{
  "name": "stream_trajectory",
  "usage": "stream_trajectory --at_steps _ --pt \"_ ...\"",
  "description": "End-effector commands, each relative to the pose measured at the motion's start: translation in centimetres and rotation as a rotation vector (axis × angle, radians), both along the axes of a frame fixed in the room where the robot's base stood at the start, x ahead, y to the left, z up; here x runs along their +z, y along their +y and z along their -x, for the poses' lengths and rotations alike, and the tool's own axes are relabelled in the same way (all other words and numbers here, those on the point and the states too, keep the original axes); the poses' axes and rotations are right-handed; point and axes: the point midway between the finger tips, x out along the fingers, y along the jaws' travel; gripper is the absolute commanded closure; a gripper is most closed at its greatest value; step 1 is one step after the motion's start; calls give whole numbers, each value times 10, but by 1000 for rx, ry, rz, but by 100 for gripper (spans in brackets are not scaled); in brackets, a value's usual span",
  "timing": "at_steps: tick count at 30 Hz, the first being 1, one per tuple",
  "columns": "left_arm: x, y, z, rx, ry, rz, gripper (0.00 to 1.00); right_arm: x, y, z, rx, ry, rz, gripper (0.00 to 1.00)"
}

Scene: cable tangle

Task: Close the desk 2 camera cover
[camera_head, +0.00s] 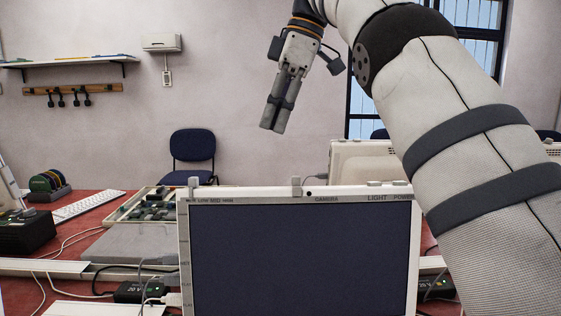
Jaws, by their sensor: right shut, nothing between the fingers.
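A white-framed monitor (188,255) with a dark screen stands in front of me. Its top edge carries the word CAMERA. A small grey tab (296,186), which looks like the camera cover, stands on that edge. A small dark dot (309,193), seemingly the lens, shows uncovered just right of the tab. No desk number is readable. My right gripper (273,128) is shut and empty, pointing down. In the picture it is above and slightly left of the tab, clearly apart from it. My left gripper is out of view.
Another pale monitor (360,155) stands behind, partly hidden by my right arm. On the red desk at left lie a keyboard (88,206), a tray of parts (125,212), loose cables and a power adapter (140,292). A blue chair (193,146) stands at the wall.

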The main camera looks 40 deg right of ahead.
Motion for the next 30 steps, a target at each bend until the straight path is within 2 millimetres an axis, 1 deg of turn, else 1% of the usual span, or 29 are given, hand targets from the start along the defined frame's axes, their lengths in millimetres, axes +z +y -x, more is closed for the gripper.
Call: stream_trajectory --at_steps 5,12,14,15,18,21,24,30 --pt "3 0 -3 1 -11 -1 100 -23 7 -3 -3 4 0 100" --pt "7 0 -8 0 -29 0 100 -74 20 -15 -4 4 2 100" --pt "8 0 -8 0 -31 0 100 -87 24 -18 -5 4 2 100" --pt "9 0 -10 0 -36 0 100 -90 22 -17 -7 1 2 100" --pt "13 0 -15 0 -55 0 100 -86 7 -5 -8 -7 2 100" --pt "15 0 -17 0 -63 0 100 -87 -1 2 -5 -6 2 100" --pt "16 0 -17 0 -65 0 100 -88 -6 6 -6 -4 2 100" --pt "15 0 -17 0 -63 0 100 -90 -7 6 -5 -1 2 100"
